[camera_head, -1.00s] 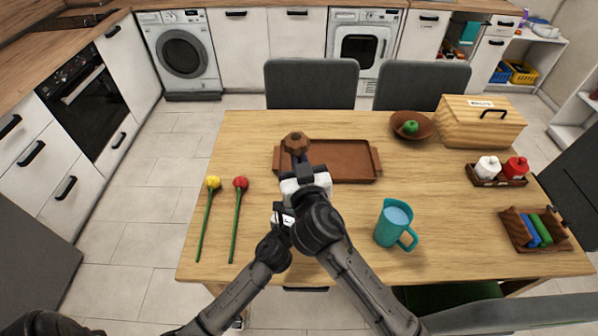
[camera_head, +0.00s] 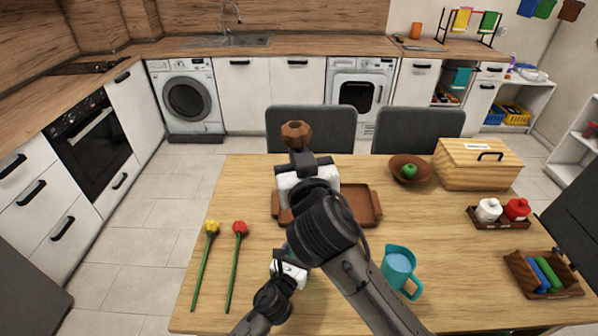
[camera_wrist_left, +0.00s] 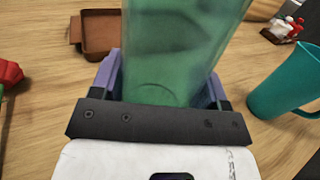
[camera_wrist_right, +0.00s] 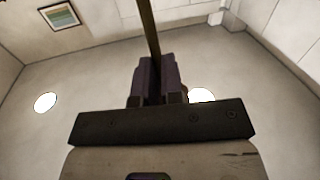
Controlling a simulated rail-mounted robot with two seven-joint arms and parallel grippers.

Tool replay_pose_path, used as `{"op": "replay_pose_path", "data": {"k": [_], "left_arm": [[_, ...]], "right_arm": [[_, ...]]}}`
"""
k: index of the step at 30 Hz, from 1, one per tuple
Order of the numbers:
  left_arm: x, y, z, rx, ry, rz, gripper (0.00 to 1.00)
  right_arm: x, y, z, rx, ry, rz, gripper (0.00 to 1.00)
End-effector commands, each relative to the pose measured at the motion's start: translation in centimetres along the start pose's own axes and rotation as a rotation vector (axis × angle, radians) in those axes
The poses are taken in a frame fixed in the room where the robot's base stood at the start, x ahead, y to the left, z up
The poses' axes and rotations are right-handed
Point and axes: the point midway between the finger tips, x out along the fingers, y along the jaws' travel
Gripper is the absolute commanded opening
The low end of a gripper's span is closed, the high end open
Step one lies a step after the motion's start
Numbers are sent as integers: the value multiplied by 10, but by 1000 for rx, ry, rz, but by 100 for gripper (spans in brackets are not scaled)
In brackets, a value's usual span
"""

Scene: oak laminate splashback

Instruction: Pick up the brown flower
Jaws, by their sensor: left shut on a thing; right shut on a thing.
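The brown flower's faceted head (camera_head: 296,134) shows just above the tip of my right gripper (camera_head: 302,162) in the head view. In the right wrist view its thin brownish stem (camera_wrist_right: 149,30) runs up from between the shut fingers (camera_wrist_right: 156,82). The flower is up in the air over the table. My left gripper (camera_head: 290,262) is low over the table's near part, partly covered by my right arm. The left wrist view shows its fingers shut around a see-through green vessel (camera_wrist_left: 175,50), mostly hidden in the head view.
A yellow flower (camera_head: 212,228) and a red flower (camera_head: 240,228) lie at the table's left. A brown tray (camera_head: 360,205) is behind my right arm. A teal pitcher (camera_head: 398,268) stands close right of it. A bowl (camera_head: 395,172), breadbox (camera_head: 478,170) and condiment holder (camera_head: 500,222) are farther right.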

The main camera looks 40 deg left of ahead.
Motion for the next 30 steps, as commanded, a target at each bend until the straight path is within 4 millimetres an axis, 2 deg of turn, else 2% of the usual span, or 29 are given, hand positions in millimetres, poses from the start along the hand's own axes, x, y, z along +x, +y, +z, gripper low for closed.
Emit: {"op": "replay_pose_path", "data": {"k": [6,15,30], "left_arm": [[0,0,0,0,0,0,39],[0,0,0,0,0,0,39],[0,0,0,0,0,0,39]], "right_arm": [[0,2,-22,-1,1,0,0],[0,3,-43,0,1,0,0],[0,5,-58,-1,0,0,0]]}}
